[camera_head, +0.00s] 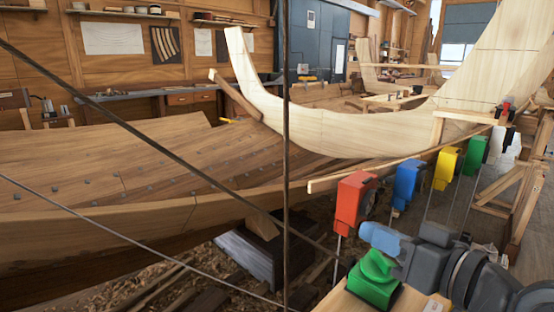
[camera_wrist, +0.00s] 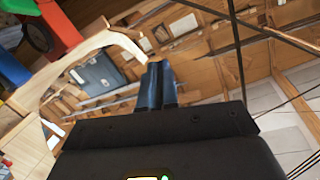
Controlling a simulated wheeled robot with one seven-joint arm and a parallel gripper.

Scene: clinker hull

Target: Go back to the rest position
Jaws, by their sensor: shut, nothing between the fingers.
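My gripper (camera_head: 378,237) shows at the lower right of the head view, at the end of my grey arm. Its blue fingers point to the left. In the wrist view the two blue fingers (camera_wrist: 156,84) lie side by side, closed, with nothing held between them. In the head view the fingers are just above a green block-like object (camera_head: 373,278) and below the row of coloured pieces. I cannot tell whether they touch the green object.
A red piece (camera_head: 354,203), a blue piece (camera_head: 405,184) and a yellow piece (camera_head: 447,167) hang along a wooden strip (camera_head: 340,179). The planked hull (camera_head: 130,165) fills the left. Thin dark rods or lines cross the view. Shavings cover the floor under the hull.

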